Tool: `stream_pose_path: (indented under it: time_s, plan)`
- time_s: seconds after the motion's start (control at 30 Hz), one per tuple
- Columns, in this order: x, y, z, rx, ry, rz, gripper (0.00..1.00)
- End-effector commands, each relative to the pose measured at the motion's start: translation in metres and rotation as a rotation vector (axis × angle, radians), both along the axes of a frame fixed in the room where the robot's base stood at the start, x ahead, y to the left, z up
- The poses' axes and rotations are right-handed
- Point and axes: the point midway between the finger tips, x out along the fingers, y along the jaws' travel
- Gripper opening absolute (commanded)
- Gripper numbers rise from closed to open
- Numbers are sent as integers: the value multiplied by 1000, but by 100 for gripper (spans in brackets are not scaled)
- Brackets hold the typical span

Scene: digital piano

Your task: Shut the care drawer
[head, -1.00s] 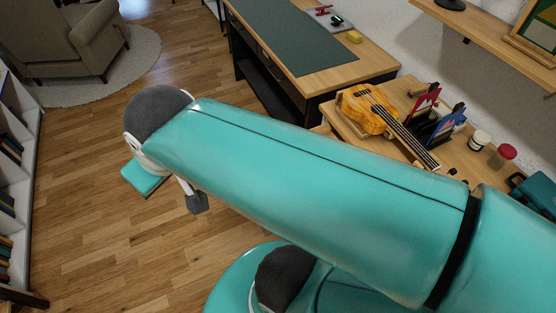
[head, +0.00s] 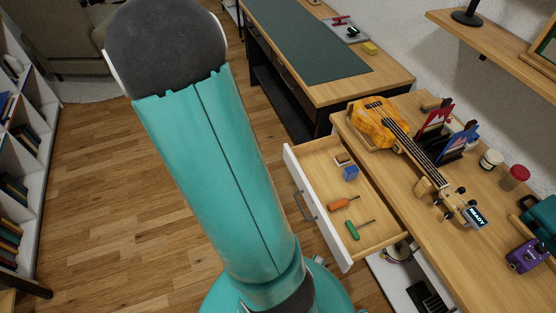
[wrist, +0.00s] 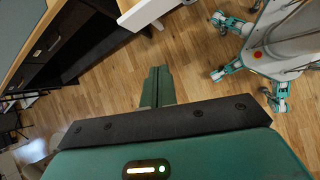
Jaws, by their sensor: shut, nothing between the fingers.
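The care drawer (head: 326,243) stands pulled out from the desk in the head view, with a white front and a dark bar handle (head: 305,206). Inside lie an orange-handled screwdriver (head: 340,204), a green-handled one (head: 352,230), a blue block (head: 350,173) and a small tan-and-dark block (head: 343,159). A white edge, apparently the drawer's, shows at the top of the wrist view (wrist: 146,10). My gripper (wrist: 158,72) is shut and empty, over the floor and apart from that edge. In the head view my arm hides it.
The desk top (head: 440,222) holds a ukulele (head: 377,124), a purple pedal (head: 526,256), jars and a teal case. A dark-framed bench (head: 330,92) stands behind. A bookshelf (head: 22,150) is at the left. Wooden floor (head: 100,200) is clear between bookshelf and drawer.

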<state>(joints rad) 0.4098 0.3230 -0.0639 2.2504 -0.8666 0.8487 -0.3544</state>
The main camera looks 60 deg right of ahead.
Motion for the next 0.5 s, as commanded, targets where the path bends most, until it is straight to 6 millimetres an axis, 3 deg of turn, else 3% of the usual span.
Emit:
stream_pose_path:
  time_s: [0.03,0.2,0.3,0.5]
  plan:
    - [-9,-14,-20,6,68,23,0]
    - [-33,-49,-69,31,236,117,0]
    - [-43,-59,-86,46,293,152,0]
    - [-51,-69,-100,54,326,177,0]
